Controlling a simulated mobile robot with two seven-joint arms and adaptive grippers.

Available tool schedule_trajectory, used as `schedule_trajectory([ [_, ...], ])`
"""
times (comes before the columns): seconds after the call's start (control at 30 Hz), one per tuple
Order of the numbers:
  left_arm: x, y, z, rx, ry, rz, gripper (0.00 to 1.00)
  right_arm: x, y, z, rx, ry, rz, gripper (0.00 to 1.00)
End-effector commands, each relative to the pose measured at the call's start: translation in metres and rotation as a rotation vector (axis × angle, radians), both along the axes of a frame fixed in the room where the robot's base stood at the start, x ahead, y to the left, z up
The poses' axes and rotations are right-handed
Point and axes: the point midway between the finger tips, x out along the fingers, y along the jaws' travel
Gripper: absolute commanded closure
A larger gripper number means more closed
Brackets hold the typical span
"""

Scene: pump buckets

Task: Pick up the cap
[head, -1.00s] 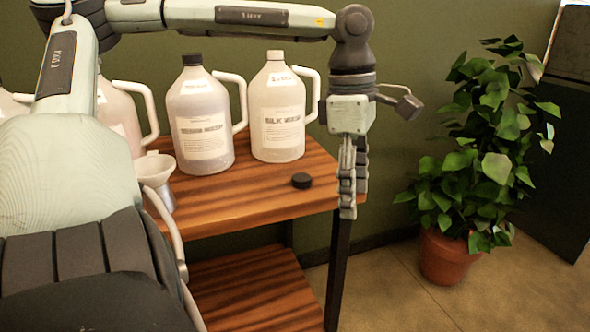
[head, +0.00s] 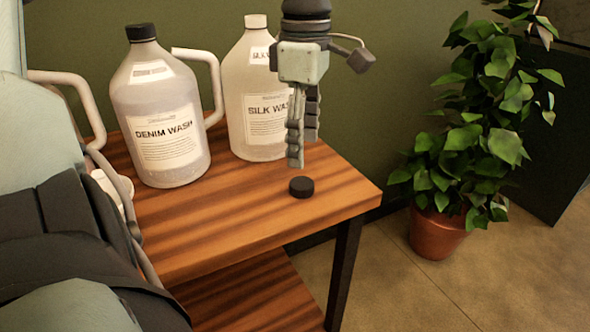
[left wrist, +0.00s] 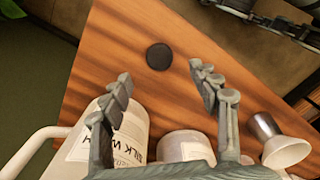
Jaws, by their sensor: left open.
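The black cap (head: 301,187) lies on the wooden table top (head: 240,225), near its right front corner. In the left wrist view the cap (left wrist: 159,57) shows as a dark disc beyond the fingertips, between their lines. My left gripper (head: 297,160) points down just above and behind the cap in the head view. In the left wrist view its fingers (left wrist: 162,75) are spread apart with nothing between them. My right gripper is not in view.
The Silk Wash jug (head: 250,100) stands close behind my left gripper. The Denim Wash jug (head: 165,120) stands to its left. A metal cup with a pale funnel (left wrist: 280,145) shows in the left wrist view. A potted plant (head: 440,230) stands on the floor at right.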

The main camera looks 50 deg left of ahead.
Motion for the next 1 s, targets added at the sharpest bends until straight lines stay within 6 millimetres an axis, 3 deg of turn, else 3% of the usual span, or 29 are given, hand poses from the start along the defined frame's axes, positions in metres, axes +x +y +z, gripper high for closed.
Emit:
schedule_trajectory([
  [0.33, -0.001, 0.002, -0.042, -0.003, 0.006, 0.000, 0.39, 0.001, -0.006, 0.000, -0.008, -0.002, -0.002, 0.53],
  [0.5, -0.001, 0.004, -0.067, -0.002, 0.005, 0.000, 0.39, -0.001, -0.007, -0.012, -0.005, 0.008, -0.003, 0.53],
  [0.83, 0.000, 0.004, -0.075, -0.002, 0.001, 0.001, 0.39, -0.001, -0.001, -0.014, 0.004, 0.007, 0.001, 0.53],
  [1.0, 0.000, 0.004, -0.075, -0.001, 0.000, 0.001, 0.59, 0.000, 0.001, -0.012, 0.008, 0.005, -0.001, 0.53],
])
